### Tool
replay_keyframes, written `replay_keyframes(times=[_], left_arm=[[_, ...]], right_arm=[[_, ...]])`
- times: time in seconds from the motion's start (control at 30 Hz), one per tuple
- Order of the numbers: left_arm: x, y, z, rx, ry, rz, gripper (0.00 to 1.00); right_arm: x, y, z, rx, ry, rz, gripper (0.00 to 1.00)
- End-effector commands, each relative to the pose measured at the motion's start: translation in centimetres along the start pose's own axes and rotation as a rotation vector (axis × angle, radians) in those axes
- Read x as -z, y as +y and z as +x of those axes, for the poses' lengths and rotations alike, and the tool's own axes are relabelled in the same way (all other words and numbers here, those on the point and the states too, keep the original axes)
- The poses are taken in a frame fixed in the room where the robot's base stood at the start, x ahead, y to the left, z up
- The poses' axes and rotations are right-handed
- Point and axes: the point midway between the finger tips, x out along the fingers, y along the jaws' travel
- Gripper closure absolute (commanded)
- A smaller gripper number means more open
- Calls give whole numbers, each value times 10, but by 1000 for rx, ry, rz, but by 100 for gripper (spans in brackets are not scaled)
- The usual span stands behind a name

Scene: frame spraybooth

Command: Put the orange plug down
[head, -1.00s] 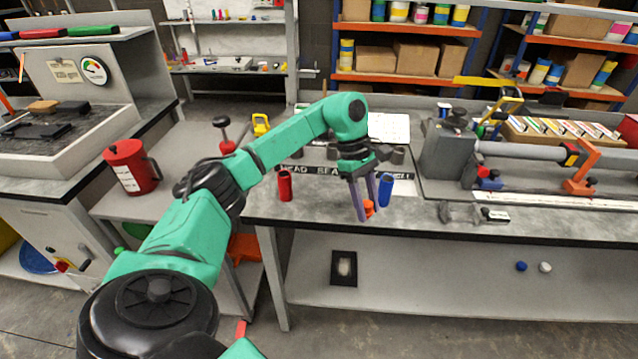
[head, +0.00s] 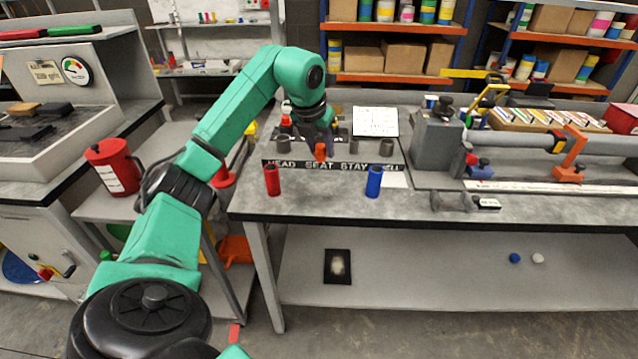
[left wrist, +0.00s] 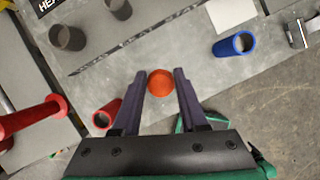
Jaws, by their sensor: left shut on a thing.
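My left gripper (head: 320,145) is shut on the orange plug (head: 320,153). It holds the plug over the grey bench, near the lettered black strip (head: 290,164). In the left wrist view the orange plug (left wrist: 160,83) sits between the two fingertips, seen end-on, and appears clear of the bench. A red tube (head: 272,181) and a blue tube (head: 374,181) stand upright near the bench's front edge. They also show in the left wrist view, red (left wrist: 106,116) and blue (left wrist: 234,46). My right gripper is not in view.
Dark grey tubes (head: 387,146) stand behind the strip. A white sheet (head: 375,121) lies at the back. A grey clamp machine (head: 436,146) stands to the right. A red can (head: 115,168) is on the left. Bare bench lies between the red and blue tubes.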

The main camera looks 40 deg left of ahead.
Motion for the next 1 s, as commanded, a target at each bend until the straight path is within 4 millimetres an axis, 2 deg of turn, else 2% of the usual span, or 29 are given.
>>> replay_keyframes(times=[0.03,0.1,0.4,0.5,0.77,0.8,0.83,0.87,1.0], left_arm=[[10,0,19,-2,8,3,100],[16,0,36,0,5,4,100],[36,-1,85,2,4,3,100],[38,-1,92,3,0,2,100],[39,-1,94,2,0,3,100],[39,-1,94,2,0,3,46],[39,-1,94,3,0,3,35],[39,-1,94,2,0,3,28],[39,-1,93,3,0,3,28]], right_arm=[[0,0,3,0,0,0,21],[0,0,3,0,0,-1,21],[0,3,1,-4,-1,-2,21],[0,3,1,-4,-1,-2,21],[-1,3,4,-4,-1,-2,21],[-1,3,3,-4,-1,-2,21],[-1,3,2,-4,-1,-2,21],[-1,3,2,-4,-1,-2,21],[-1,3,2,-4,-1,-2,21]])
